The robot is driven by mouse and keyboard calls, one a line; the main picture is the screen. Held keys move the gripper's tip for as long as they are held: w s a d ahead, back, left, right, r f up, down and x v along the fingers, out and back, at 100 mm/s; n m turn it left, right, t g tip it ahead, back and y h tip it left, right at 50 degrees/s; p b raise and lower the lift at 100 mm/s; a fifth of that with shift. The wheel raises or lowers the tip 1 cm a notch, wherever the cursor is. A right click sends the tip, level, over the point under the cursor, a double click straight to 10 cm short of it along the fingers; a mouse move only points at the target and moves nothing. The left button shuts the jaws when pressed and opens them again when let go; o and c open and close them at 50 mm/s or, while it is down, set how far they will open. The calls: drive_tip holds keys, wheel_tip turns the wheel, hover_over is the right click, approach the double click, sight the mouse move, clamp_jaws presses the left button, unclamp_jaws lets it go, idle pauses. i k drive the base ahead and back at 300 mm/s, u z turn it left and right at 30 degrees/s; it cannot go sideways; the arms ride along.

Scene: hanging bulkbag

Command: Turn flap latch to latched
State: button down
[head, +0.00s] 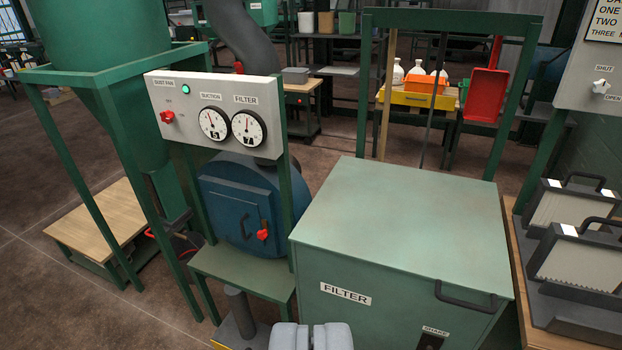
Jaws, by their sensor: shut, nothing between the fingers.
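My gripper (311,337) shows at the bottom edge as two pale grey, rounded finger parts. It is shut and empty, in front of the green filter box and clear of any latch. A small red handle (263,235) sits on the right side of a blue door (236,213), above and left of my gripper. It is the only latch-like part I see on a door or flap. The door looks closed. No label on the handle is readable, and I cannot tell whether it is latched.
The green box marked FILTER (405,222) fills the right foreground. The grey panel (216,113) has two dials, a green lamp and a red switch (167,117). Filter cartridges (562,258) stand at right. A green hopper frame (66,165) and a wooden platform (108,219) are at left.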

sight(262, 235)
drive_tip(key=u, duration=1.3)
drive_tip(key=i, duration=1.5)
drive_tip(key=z, duration=1.45)
